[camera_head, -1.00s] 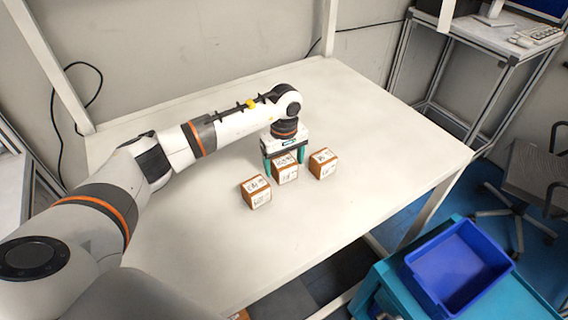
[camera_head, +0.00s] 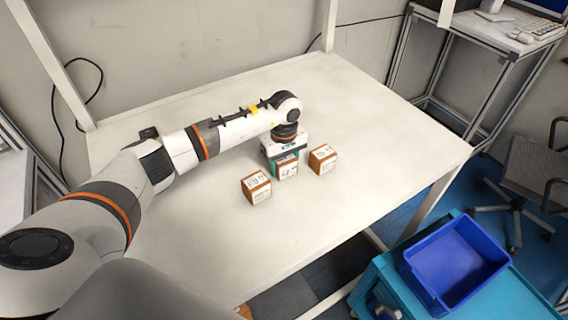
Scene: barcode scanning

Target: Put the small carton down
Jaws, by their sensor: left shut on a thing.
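Three small brown cartons with white printed labels are in the middle of the white table (camera_head: 370,120), in a slanting row. The left carton (camera_head: 256,187) and the right carton (camera_head: 322,159) stand free on the tabletop. My left gripper (camera_head: 286,163) points straight down over the middle carton (camera_head: 288,172) and is shut on it. Its teal fingers and white body cover the top of that carton. The middle carton is at about table level; its contact with the table is hard to tell. My right gripper is not in view.
A blue bin (camera_head: 456,262) sits on a teal cart at the lower right, beyond the table's edge. A chair (camera_head: 540,165) and a side desk with a keyboard (camera_head: 535,33) stand at the right. The table is clear around the cartons.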

